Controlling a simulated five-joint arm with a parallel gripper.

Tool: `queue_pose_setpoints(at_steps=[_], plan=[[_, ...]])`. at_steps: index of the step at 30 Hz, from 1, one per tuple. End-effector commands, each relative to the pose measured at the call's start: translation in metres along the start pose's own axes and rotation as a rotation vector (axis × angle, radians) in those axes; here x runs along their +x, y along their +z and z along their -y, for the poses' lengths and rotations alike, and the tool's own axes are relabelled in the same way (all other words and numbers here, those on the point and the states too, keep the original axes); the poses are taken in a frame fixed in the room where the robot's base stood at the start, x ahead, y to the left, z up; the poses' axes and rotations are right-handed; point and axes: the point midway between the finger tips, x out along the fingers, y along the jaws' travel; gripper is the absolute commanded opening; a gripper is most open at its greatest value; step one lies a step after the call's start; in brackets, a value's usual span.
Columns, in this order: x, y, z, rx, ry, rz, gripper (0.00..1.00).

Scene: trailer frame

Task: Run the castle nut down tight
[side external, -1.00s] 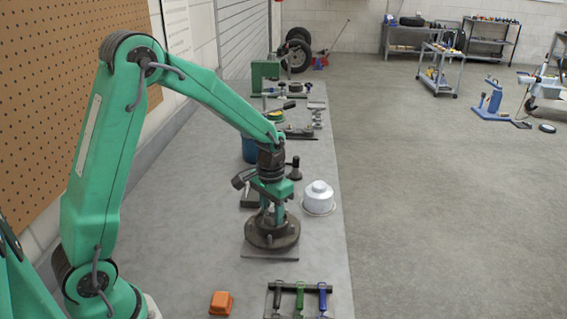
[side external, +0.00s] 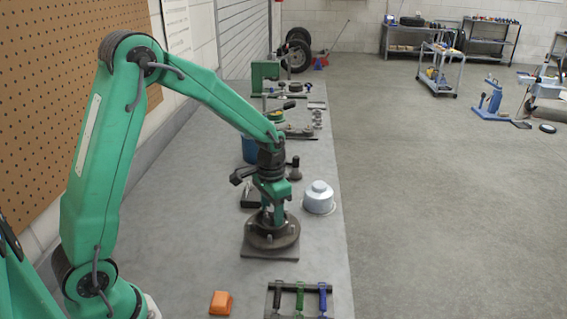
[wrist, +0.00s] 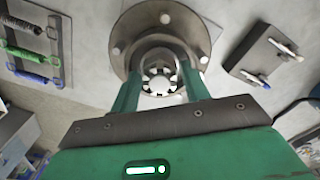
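The castle nut (wrist: 160,78) shows in the wrist view as a slotted pale ring at the centre of a dark round hub flange (wrist: 118,48). My gripper (wrist: 160,82) has its two green fingers down on either side of the nut. Whether the fingers press on the nut or stand just clear of it cannot be told. In the side view my gripper (side external: 273,222) points straight down over the hub (side external: 284,240), which stands on a square plate, and the nut is hidden there.
A silver cap (side external: 319,198) stands just right of the hub. A blue container (side external: 249,149) and other tools stand behind. The bench left of the hub is clear.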

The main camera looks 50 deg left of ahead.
Motion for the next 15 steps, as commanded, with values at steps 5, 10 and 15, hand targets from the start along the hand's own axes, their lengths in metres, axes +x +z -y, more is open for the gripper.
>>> queue_pose_setpoints(at_steps=[5,10,15], plan=[[0.001,0.000,0.000,-0.001,0.000,0.001,0.46],[-0.004,0.000,0.000,-0.002,0.000,0.000,0.46],[-0.019,0.000,0.000,-0.002,0.000,-0.001,0.46]])
